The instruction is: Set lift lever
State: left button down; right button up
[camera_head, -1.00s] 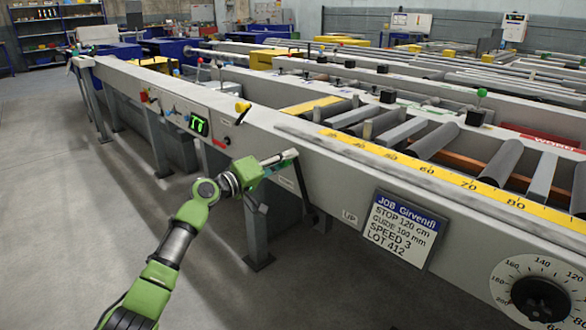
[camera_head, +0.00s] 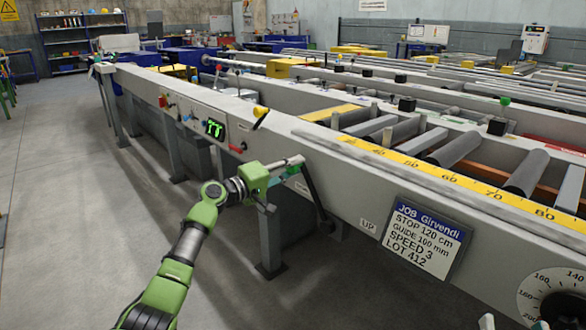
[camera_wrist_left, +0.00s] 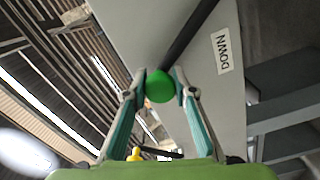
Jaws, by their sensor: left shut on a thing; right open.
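The lift lever is a dark bar (camera_head: 313,190) on the side of the grey runout table, with a green knob (camera_wrist_left: 159,86) on its end. My left gripper (camera_head: 297,161) is at the lever's upper end; in the left wrist view its fingers are shut on the green knob from both sides. A DOWN label (camera_wrist_left: 222,52) is beside the lever in that view. An UP label (camera_head: 367,226) is to the lever's right in the head view. My right gripper (camera_head: 513,325) shows only its fingertips, apart and empty, at the bottom right edge.
A job card (camera_head: 425,236) and a round dial (camera_head: 555,296) are on the table's side to the right. The floor at the left is open.

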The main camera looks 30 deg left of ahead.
pick_arm(q)
jog(key=shift+f, duration=0.1)
jog(key=c, duration=1.7)
grip_release()
jog(key=shift+a+f, duration=0.1)
jog(key=v, duration=1.2)
